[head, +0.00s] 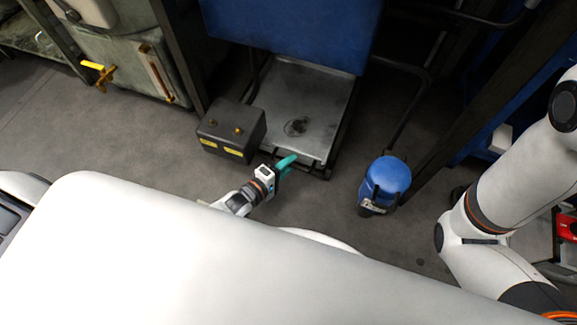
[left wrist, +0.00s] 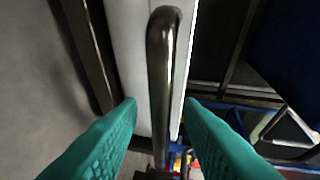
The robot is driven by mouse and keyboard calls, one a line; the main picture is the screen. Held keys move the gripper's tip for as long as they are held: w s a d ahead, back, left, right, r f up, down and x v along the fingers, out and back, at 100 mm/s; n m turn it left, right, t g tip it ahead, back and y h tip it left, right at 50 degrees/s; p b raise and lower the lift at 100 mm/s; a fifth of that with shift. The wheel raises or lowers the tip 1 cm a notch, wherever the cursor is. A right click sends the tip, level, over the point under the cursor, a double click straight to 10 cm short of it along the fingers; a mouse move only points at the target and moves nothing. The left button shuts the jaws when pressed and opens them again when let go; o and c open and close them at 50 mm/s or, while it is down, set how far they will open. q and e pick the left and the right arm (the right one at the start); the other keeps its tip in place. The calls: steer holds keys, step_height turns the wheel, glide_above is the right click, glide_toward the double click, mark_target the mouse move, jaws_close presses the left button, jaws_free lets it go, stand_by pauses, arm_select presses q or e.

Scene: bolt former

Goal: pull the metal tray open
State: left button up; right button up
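The metal tray (head: 325,90) is a flat grey plate with a dark stain, low under the blue machine. My left gripper (head: 286,162) is at the tray's near edge, its teal fingers close to that edge. In the left wrist view a shiny metal bar handle (left wrist: 160,70) runs lengthwise between the two spread teal fingers of my left gripper (left wrist: 160,108). There is a gap on both sides of the bar, so the gripper is open. Whether the fingertips reach past the bar is hard to tell. My right gripper does not show; only parts of my right arm do.
A dark grey box (head: 232,128) with yellow labels stands just left of the tray. A blue canister (head: 385,180) stands on the floor to the right. Dark frame posts flank the machine. Grey floor (head: 320,195) lies open in front of the tray.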

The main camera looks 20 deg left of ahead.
arm_select(q)
steer(key=shift+w+d, duration=0.15)
steer(key=shift+w, duration=0.1)
jaws_close()
steer(key=shift+s, duration=0.15)
